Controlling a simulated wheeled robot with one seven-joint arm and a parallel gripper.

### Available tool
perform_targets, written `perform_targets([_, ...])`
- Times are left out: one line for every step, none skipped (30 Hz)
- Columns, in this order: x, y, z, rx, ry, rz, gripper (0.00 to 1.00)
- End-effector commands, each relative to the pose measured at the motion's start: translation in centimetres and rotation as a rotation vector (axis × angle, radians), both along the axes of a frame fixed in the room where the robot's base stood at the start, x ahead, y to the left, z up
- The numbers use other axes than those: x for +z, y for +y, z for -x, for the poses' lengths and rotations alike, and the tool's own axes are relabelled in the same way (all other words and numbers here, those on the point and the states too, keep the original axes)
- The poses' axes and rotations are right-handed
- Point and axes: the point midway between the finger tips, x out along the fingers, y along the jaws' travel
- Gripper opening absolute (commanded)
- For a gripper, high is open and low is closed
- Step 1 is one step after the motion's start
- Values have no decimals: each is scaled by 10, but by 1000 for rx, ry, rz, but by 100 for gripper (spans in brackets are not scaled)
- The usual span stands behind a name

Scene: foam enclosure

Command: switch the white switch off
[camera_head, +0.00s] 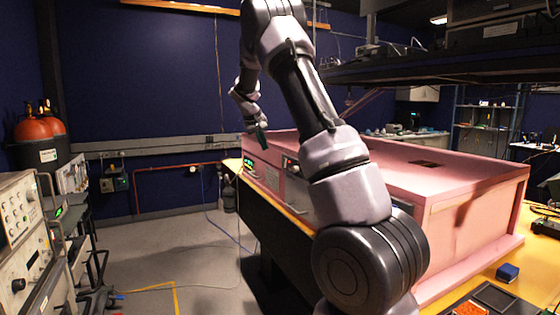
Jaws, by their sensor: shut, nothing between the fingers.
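My gripper (263,138) hangs at the end of my raised arm, small and far off, with dark green fingers pointing down. It is shut and holds nothing. It is in front of the left end of the pink foam enclosure (470,189), near its top edge in the picture. The enclosure's front has a small panel with a green light (248,165) and a second dark panel (291,166) with small red and white parts. I cannot make out which part is the white switch. My arm hides much of the enclosure's front.
The enclosure stands on a yellow-topped bench (508,262). A blue box (508,272) and dark trays lie at the bench's near right. Instrument racks (18,225) and red-orange cylinders (36,130) stand at the left. The grey floor (175,245) between is mostly clear, with thin cables.

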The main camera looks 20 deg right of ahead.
Motion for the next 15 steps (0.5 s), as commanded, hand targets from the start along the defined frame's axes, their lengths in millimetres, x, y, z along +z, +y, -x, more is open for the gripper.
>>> perform_targets([0, -1, 0, -2, 0, 0, 0])
perform_targets([0, -1, 0, -2, 0, 0, 0])
perform_targets([-1, -1, 0, -2, 0, 0, 0])
perform_targets([-2, -2, 0, -2, 0, 0, 0])
perform_targets([-3, -3, -1, -2, 1, 0, 0])
perform_targets([-6, -4, -2, -2, 2, 0, 0])
perform_targets([-9, -5, -3, -3, 3, 1, 0])
perform_targets([-12, -7, -4, -2, 4, 1, 0])
perform_targets([-17, -9, -7, -2, 4, 0, 0])
perform_targets([-21, -12, -8, -3, 3, 1, 0])
perform_targets([-26, -15, -10, -4, 4, 1, 0])
perform_targets([-33, -18, -14, -3, 4, 1, 0])
perform_targets([-38, -21, -16, -3, 4, 1, 0])
perform_targets([-44, -24, -18, -3, 4, 1, 0])
perform_targets([-51, -28, -22, -2, 4, 1, 0])
